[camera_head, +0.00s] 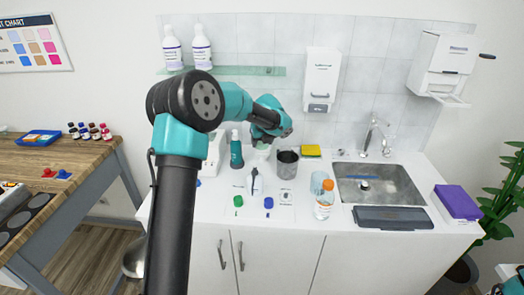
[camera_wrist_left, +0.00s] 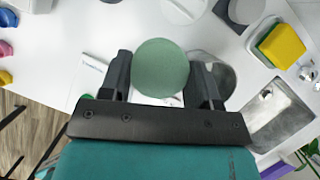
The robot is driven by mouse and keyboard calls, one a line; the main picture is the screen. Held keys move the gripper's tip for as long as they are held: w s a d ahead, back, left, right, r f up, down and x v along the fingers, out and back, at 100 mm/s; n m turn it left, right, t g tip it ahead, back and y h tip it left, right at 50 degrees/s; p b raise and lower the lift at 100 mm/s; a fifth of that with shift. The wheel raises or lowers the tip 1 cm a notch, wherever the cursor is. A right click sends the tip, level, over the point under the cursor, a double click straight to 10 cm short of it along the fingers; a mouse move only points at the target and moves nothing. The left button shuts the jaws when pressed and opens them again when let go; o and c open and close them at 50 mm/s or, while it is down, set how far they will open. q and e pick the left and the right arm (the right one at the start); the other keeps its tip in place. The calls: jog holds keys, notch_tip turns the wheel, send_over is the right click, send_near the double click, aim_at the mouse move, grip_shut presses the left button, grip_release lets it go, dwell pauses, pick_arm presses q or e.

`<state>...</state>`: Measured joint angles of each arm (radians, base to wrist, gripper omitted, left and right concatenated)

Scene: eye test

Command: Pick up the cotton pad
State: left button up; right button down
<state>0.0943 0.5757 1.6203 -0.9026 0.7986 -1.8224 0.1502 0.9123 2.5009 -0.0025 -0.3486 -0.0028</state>
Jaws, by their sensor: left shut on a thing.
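The cotton pad (camera_wrist_left: 162,68) is a round, flat green disc in the left wrist view. My left gripper (camera_head: 264,138) is over the counter in the head view, beside the dark green bottle. In the wrist view its two dark fingers (camera_wrist_left: 161,80) stand on either side of the pad, shut on it. The pad hides part of the counter and of the metal cup behind it. In the head view a small pale green patch shows just under the gripper; I cannot tell its outline there.
A metal cup (camera_head: 286,164), dark green bottle (camera_head: 236,152) and yellow sponge (camera_head: 311,151) stand close by. The sink (camera_head: 378,184) and an orange-capped bottle (camera_head: 324,202) are to the right. A glass shelf (camera_head: 245,71) hangs above.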

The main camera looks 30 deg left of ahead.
pick_arm(q)
notch_tip(320, 180, up, 7)
jog(key=shift+f, duration=0.1)
dwell(0.5)
